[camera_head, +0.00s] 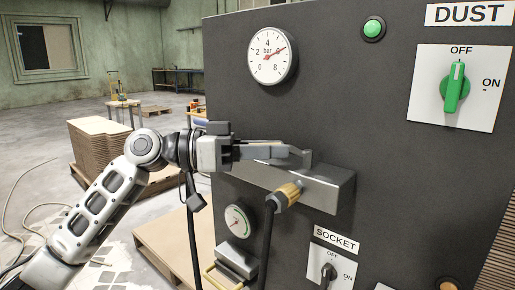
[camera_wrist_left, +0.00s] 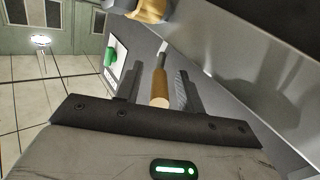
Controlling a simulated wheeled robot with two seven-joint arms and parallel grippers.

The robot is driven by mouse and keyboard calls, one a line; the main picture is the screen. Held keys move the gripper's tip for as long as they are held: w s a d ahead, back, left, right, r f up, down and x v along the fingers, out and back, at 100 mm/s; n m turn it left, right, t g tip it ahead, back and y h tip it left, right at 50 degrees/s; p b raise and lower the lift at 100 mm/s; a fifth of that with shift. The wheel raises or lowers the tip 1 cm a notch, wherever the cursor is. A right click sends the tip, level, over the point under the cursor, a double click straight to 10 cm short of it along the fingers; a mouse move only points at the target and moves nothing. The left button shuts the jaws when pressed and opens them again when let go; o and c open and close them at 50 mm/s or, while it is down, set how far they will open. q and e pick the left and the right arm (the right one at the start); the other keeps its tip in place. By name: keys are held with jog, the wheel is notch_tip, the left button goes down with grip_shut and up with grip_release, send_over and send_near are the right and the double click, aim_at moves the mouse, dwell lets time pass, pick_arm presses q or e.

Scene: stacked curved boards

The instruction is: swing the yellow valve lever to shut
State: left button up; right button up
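My left gripper (camera_head: 298,154) reaches in from the left, just above a grey metal box on the dark panel. In the left wrist view, a lever with a tan-yellow grip (camera_wrist_left: 160,91) stands between the two fingers of this gripper (camera_wrist_left: 158,78). Narrow gaps seem to show on both sides of the grip, so the fingers look open around it rather than pressed on it. In the head view the lever is hidden behind the gripper, and its angle cannot be told there. My right gripper is not in view.
The grey box (camera_head: 318,190) juts from the panel (camera_head: 390,150) below my gripper. A brass coupling (camera_head: 287,195) with a black hose (camera_head: 266,245) hangs in front of it. A pressure gauge (camera_head: 272,54) is above. Stacked boards (camera_head: 100,155) stand behind my arm at left.

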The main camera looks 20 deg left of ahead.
pick_arm(q)
jog(key=shift+a, duration=0.1)
jog(key=b+v, duration=0.2)
jog(key=v, duration=1.3)
jog(key=shift+s+a, duration=0.25)
jog(key=shift+a, duration=0.1)
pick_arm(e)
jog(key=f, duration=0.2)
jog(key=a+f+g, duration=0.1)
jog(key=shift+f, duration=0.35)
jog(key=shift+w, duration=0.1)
